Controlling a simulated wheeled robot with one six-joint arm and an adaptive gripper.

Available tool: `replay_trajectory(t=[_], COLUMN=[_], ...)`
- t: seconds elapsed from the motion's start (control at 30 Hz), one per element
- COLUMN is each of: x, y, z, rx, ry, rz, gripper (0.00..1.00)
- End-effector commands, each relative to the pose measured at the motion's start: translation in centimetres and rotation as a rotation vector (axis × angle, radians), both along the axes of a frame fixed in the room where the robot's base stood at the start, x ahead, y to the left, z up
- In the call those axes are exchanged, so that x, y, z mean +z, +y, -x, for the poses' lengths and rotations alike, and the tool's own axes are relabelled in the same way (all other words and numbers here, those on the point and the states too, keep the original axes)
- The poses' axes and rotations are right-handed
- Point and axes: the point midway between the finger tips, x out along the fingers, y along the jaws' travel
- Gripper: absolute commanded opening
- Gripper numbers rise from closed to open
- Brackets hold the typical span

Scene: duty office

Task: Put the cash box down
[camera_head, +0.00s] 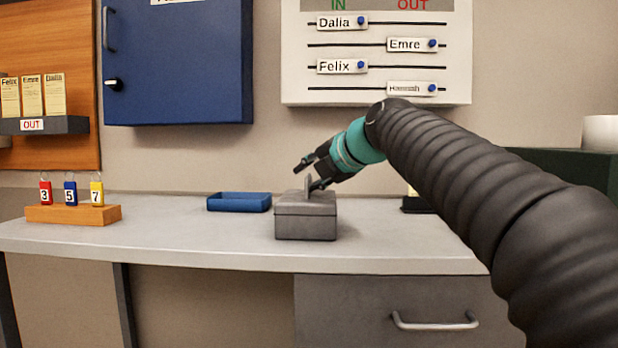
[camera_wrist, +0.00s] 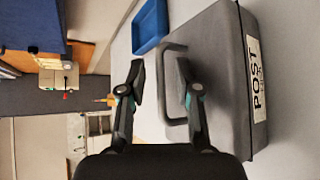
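The cash box (camera_head: 306,222) is grey, with a raised handle (camera_head: 307,184) on its lid. It appears to rest level on the desk (camera_head: 170,238), near the middle. In the wrist view the cash box (camera_wrist: 222,70) fills the right side and shows a "POST" label. My gripper (camera_head: 312,173) is just above the lid. In the wrist view my gripper (camera_wrist: 160,92) has its fingers spread apart, with the near bar of the handle (camera_wrist: 164,85) between them. The left finger is clear of the handle; whether the right finger touches it I cannot tell.
A blue tray (camera_head: 239,203) lies left of the box. A wooden stand (camera_head: 73,214) with numbered key tags is at the far left. A blue wall cabinet (camera_head: 178,65) and a white IN/OUT board (camera_head: 376,52) hang above. The desk is clear in front of the tray.

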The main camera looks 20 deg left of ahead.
Motion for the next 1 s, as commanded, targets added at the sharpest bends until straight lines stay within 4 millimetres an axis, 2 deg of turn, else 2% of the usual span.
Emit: replay_trajectory(t=[0.3, 0.5, 0.7, 1.0], x=[2.5, 3.8, 4.4, 4.5], y=[-4.5, -6.8, -7.9, -8.0], z=[3.5, 5.4, 6.3, 6.4], rx=[-0.001, -0.002, 0.001, 0.002], ry=[-0.003, -0.002, -0.001, -0.001], rz=[-0.001, -0.001, -0.002, 0.000], gripper=[0.33, 0.33, 0.33, 0.33])
